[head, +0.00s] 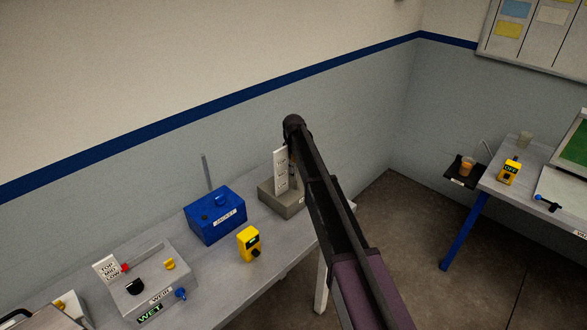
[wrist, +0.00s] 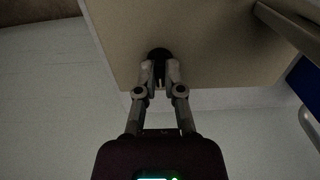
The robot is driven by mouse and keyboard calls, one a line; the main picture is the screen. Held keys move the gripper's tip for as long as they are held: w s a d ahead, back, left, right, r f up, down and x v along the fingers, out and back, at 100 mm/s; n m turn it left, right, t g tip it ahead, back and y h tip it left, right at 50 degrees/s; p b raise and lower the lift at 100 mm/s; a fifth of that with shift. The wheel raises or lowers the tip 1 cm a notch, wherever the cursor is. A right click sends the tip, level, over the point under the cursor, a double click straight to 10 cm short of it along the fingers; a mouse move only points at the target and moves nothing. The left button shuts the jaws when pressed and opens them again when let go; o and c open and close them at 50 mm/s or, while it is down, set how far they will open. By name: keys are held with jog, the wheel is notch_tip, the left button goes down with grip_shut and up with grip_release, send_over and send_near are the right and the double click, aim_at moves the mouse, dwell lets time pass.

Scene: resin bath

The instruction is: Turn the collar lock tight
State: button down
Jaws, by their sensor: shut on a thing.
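In the wrist view my gripper (wrist: 160,74) has its two fingers closed around a small dark round knob (wrist: 158,53), which looks like the collar lock. The knob sits on a plain beige-grey face (wrist: 205,50), near its edge. The fingers cover much of the knob, so its turn angle cannot be read. In the head view my arm reaches over the right end of the bench, beside a grey block (head: 278,202) with a white upright label (head: 281,169). My arm hides the gripper and the knob there.
A blue box (head: 216,214), a yellow device (head: 249,243) and a grey unit marked WEIR (head: 150,276) stand left on the bench. Another table with a yellow meter (head: 508,171) and a dark shelf (head: 462,173) is at right. Open floor (head: 400,230) lies between.

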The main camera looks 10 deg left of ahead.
dwell(0.3)
jog(key=c, duration=0.8)
grip_release()
jog(key=shift+o, duration=0.2)
jog(key=shift+n, duration=0.4)
